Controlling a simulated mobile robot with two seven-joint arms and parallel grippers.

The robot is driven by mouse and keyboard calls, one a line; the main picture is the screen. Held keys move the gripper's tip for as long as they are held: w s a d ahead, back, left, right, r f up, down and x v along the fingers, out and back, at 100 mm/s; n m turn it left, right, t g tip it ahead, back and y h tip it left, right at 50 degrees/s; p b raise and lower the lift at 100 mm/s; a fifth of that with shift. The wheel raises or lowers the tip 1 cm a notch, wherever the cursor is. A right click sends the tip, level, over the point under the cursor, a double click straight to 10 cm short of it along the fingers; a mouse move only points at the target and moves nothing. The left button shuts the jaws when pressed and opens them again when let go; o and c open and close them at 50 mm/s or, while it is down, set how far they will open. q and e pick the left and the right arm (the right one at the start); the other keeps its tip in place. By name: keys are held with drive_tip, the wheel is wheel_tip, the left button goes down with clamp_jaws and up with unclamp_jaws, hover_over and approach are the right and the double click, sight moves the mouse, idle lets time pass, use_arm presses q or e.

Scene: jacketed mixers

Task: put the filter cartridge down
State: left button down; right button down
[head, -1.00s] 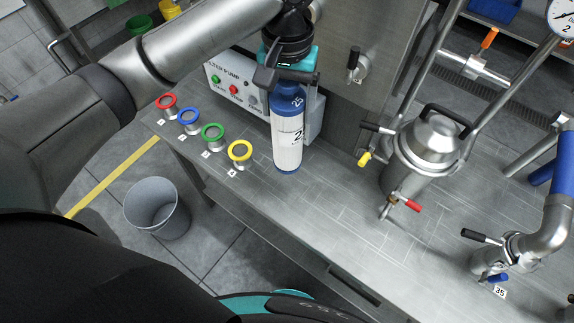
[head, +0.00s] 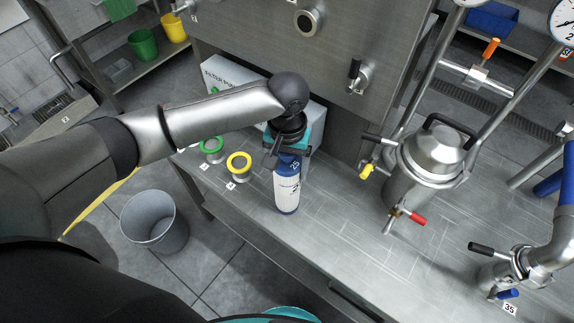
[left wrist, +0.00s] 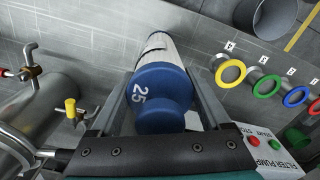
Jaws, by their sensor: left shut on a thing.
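The filter cartridge (head: 287,190) is a white cylinder with blue ends, marked 25. It is upright or nearly so, over the steel bench (head: 330,230); I cannot tell whether its lower end touches the bench. My left gripper (head: 286,150) is shut on its blue upper end. In the left wrist view, the cartridge (left wrist: 158,92) lies between the two fingers, with its blue end closest to the camera. My right gripper is not in view.
Green (head: 211,145) and yellow (head: 239,163) ringed ports stand left of the cartridge. The filter pump box (head: 222,75) is behind my arm. A steel vessel (head: 432,155) with valves stands to the right. A grey bin (head: 155,222) is on the floor.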

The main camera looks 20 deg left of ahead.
use_arm(q)
unclamp_jaws()
drive_tip(key=shift+f, duration=0.1)
wheel_tip(320, 180, up, 12)
drive_tip(key=shift+r+p, duration=0.2)
drive_tip(key=shift+p, duration=0.55)
drive_tip(key=shift+f, duration=0.1)
